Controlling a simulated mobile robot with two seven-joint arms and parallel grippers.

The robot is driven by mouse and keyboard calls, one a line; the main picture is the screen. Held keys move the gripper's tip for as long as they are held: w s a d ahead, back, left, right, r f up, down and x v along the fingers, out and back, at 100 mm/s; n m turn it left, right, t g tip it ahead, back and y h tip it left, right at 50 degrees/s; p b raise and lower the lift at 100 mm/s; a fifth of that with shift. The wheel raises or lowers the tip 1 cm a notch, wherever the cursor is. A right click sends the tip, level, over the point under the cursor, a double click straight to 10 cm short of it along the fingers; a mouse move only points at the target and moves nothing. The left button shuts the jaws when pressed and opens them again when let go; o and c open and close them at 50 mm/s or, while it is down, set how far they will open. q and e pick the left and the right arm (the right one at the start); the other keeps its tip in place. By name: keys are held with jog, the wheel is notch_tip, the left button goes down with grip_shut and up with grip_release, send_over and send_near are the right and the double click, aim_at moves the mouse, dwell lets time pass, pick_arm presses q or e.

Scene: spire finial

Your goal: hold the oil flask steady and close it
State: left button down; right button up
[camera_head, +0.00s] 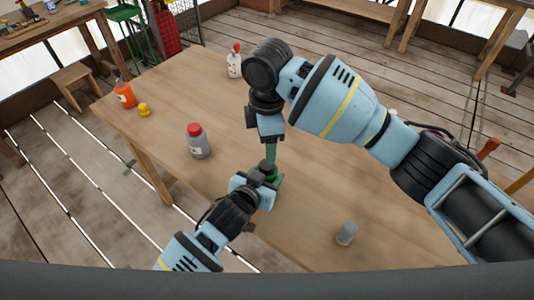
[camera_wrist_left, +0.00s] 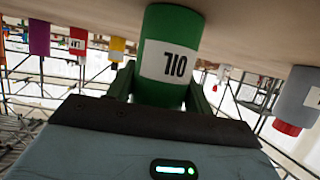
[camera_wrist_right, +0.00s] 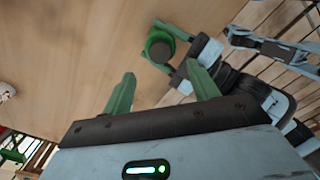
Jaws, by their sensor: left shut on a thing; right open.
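The green oil flask (camera_wrist_left: 165,60) fills the middle of the left wrist view, with its white OIL label upside down there. My left gripper (camera_head: 263,181) is shut around the flask, on the table. From above in the right wrist view, the flask (camera_wrist_right: 150,42) shows a dark round top inside a green rim; I cannot tell whether this is a cap or the open mouth. My right gripper (camera_wrist_right: 160,80) is open and empty, its fingers apart. In the head view, the right gripper (camera_head: 271,153) points down just above the flask and partly hides it.
A grey bottle with a red cap (camera_head: 198,142) stands left of the flask. An orange bottle (camera_head: 124,94), a small yellow item (camera_head: 144,110) and a white red-topped bottle (camera_head: 235,62) stand farther off. A small grey cylinder (camera_head: 346,234) is near the front right. The table (camera_head: 330,190) is otherwise mostly clear.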

jog(key=shift+r, duration=2.15)
pick_arm(q)
jog(key=c, duration=0.5)
grip_release()
jog(key=shift+v, duration=3.9)
pick_arm(e)
jog(key=shift+r, duration=0.5)
